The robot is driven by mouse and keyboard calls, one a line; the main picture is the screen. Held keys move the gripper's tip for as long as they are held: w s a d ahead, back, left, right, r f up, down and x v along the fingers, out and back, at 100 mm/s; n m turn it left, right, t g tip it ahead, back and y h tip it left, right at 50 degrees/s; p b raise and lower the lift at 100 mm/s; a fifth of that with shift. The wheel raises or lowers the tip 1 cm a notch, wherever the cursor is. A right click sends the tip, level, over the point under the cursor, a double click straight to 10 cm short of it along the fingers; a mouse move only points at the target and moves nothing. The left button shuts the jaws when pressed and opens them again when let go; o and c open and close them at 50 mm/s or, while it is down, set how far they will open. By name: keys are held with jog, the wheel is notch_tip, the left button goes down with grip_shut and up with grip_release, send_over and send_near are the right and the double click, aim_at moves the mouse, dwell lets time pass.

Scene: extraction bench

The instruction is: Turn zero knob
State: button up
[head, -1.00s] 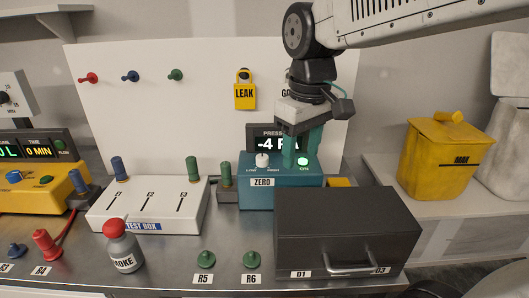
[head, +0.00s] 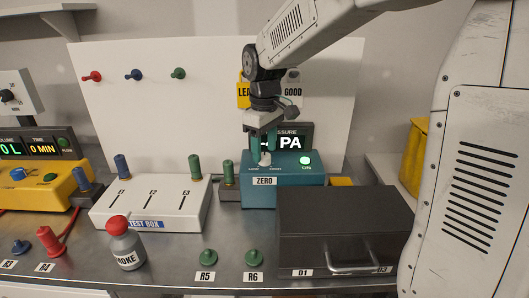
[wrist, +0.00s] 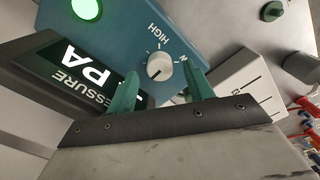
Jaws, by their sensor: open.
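The zero knob (wrist: 159,68) is a small white dial with a dark pointer line on the teal pressure box (head: 300,187). In the head view the knob (head: 265,159) sits above the ZERO label, partly behind my fingers. My gripper (head: 265,150) is over it from above, with its green fingers open. In the wrist view my fingers (wrist: 160,92) stand apart, one toward each side of the knob, and the knob shows between and beyond their tips. I cannot tell whether either finger touches it. The pressure display (head: 293,140) reads PA, its left part hidden.
A green lit ON button (head: 305,160) is right of the knob. A dark drawer box (head: 340,230) stands in front, and the white test box (head: 150,208) with green and blue plugs is at left. A yellow LEAK tag (head: 243,95) hangs behind my arm.

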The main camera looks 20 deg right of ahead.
jog(key=shift+f, duration=1)
jog(key=c, duration=1)
jog(key=shift+m, duration=0.3)
jog(key=shift+o, duration=0.2)
jog(key=shift+m, duration=2.6)
jog(key=o, duration=1)
jog(key=shift+c, duration=0.2)
